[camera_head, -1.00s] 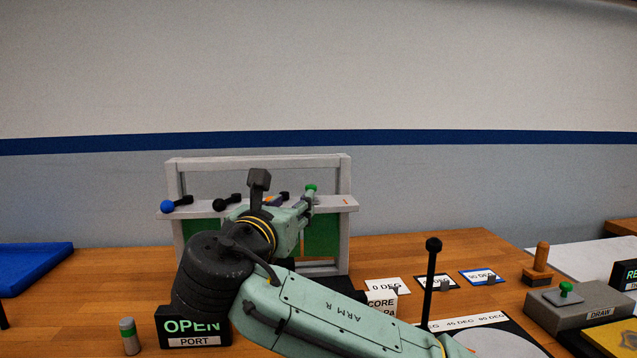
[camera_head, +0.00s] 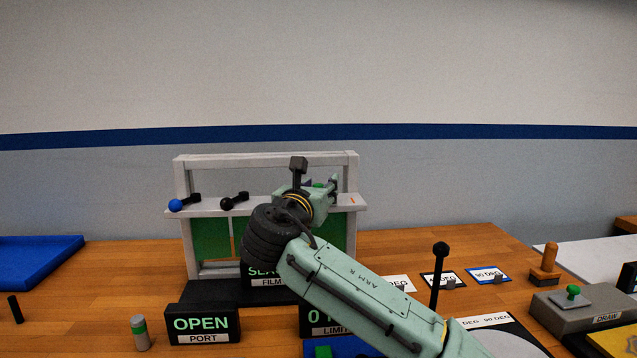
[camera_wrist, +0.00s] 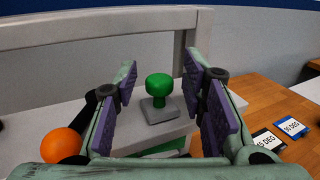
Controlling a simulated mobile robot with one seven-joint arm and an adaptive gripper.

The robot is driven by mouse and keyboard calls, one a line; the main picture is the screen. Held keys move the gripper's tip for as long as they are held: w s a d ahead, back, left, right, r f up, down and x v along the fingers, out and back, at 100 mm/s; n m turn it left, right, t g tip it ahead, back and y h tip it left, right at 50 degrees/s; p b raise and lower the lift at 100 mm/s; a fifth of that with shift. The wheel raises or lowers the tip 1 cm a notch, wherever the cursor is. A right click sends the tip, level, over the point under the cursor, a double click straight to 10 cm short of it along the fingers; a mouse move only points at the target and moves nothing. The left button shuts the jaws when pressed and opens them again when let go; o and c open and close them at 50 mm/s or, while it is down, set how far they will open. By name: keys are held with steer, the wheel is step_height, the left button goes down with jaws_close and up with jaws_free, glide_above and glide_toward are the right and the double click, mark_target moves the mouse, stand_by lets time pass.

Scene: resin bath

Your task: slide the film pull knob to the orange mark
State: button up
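The film pull knob is a green mushroom-shaped knob (camera_wrist: 159,88) on a small grey square block, upright on the pale frame's ledge. In the head view the knob (camera_head: 318,185) is mostly hidden by my gripper (camera_head: 320,188). My gripper (camera_wrist: 164,90) is open. Its two purple-padded fingers stand either side of the knob, with visible gaps in the wrist view. The orange mark (camera_head: 353,199) is a short stripe on the ledge to the right of the knob.
An orange ball (camera_wrist: 62,145) sits close to my left finger in the wrist view. Blue-tipped (camera_head: 176,205) and black (camera_head: 228,203) levers stand along the ledge to the left. Signs (camera_head: 202,325) stand in front, and a black ball-topped post (camera_head: 440,250) rises at right.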

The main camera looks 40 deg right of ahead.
steer(key=shift+c, duration=0.5)
jaws_close()
steer(key=shift+d, duration=0.15)
stand_by(0.4)
